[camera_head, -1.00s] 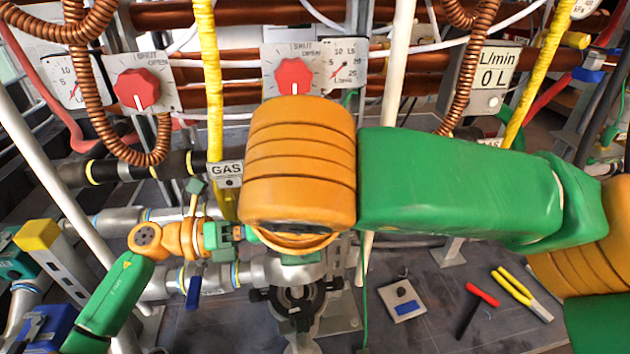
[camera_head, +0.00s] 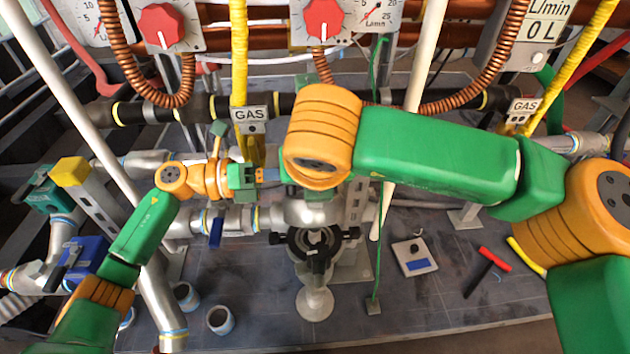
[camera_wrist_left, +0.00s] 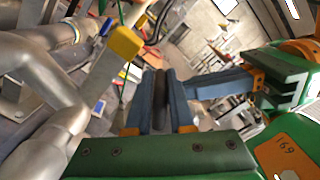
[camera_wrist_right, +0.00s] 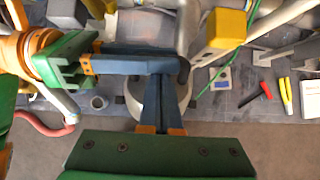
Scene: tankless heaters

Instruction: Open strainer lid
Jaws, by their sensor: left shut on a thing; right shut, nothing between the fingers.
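The strainer (camera_head: 312,212) is a silver pipe body at the centre of the head view, with a black clamp (camera_head: 318,240) and a round silver end (camera_head: 315,300) in front. My left gripper (camera_wrist_left: 160,80) comes in from the left above it, shut on a dark round bar (camera_wrist_left: 160,84); I cannot tell whether this bar belongs to the lid. My right gripper (camera_wrist_right: 166,75) is shut and empty, pointing into or over a pale round rim (camera_wrist_right: 150,103), beside the left fingers (camera_wrist_right: 135,64). In the head view my orange right wrist hides the right fingers and the left fingertips.
Yellow gas pipes (camera_head: 240,70) and copper coils (camera_head: 497,60) rise behind. A blue-handled valve (camera_head: 216,230) sits left of the strainer. A small grey box (camera_head: 414,257), a red-handled tool (camera_head: 488,268) and cups (camera_head: 220,320) lie on the dark floor.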

